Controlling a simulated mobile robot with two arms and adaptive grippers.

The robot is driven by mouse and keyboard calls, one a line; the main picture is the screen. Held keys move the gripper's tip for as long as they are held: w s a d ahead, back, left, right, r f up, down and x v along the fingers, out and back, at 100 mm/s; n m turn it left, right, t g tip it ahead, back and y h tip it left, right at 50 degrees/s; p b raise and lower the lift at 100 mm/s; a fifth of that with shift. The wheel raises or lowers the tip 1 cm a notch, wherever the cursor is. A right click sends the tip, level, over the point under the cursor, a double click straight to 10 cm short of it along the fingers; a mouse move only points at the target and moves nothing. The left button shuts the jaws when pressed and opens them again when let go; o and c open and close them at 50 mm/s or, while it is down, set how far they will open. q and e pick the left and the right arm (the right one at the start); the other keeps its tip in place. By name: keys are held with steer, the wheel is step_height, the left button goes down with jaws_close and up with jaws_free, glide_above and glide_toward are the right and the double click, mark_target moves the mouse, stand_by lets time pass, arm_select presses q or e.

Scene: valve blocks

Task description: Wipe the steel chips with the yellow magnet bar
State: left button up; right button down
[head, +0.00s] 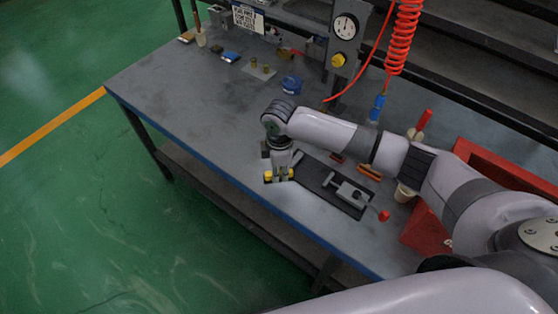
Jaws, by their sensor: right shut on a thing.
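The yellow magnet bar (268,177) is at the front part of the grey workbench (190,100), close to its blue front edge. My right gripper (280,171) points down and is shut on the bar, with yellow showing on both sides of the fingers. I cannot tell whether the bar touches the bench top. Steel chips cannot be made out at this size; the gripper and arm hide part of the bench there. My left gripper is not in view.
Right of the gripper, a dark mat (318,174) carries a grey valve block (349,191). A red bin (424,232) stands at the right. A gauge post (345,28) and a red coiled hose (402,40) rise behind. The bench's left part is mostly clear.

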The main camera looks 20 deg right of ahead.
steer(key=shift+s+r+p, duration=0.1)
steer(key=shift+r+p, duration=0.7)
steer(key=shift+r, duration=0.3)
